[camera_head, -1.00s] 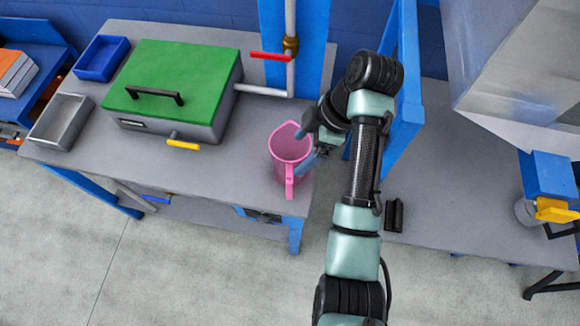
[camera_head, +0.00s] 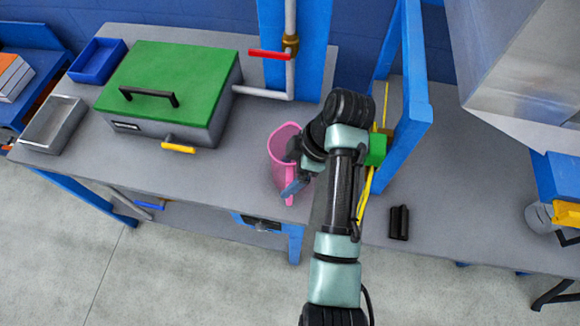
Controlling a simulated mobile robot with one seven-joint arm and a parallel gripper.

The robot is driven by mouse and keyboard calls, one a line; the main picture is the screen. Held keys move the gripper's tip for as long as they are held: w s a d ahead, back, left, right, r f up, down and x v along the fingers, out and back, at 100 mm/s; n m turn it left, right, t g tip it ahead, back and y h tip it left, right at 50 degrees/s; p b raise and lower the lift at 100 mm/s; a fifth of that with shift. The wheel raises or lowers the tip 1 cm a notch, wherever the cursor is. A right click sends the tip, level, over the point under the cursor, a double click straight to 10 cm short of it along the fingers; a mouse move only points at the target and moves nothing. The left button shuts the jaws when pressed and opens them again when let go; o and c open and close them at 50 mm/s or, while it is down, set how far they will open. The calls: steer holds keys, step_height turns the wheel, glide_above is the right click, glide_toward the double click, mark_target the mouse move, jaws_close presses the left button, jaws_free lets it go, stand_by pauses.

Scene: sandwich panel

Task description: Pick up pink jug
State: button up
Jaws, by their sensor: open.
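The pink jug (camera_head: 281,146) stands upright near the right end of the grey left table, its open top facing up and its handle towards the front. My gripper (camera_head: 291,172) is at the jug's right side, with a blue finger in front of the jug near its handle. The gripper is open. My wrist hides the jug's right part and the other finger, so I cannot tell whether a finger touches the jug.
A box with a green lid (camera_head: 170,80) stands left of the jug. A pipe with a red lever (camera_head: 268,54) rises behind. A blue post (camera_head: 408,110) stands right of my arm. A blue tray (camera_head: 98,61) and a metal tray (camera_head: 54,124) sit at the far left.

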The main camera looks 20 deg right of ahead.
jaws_close()
stand_by(0.3)
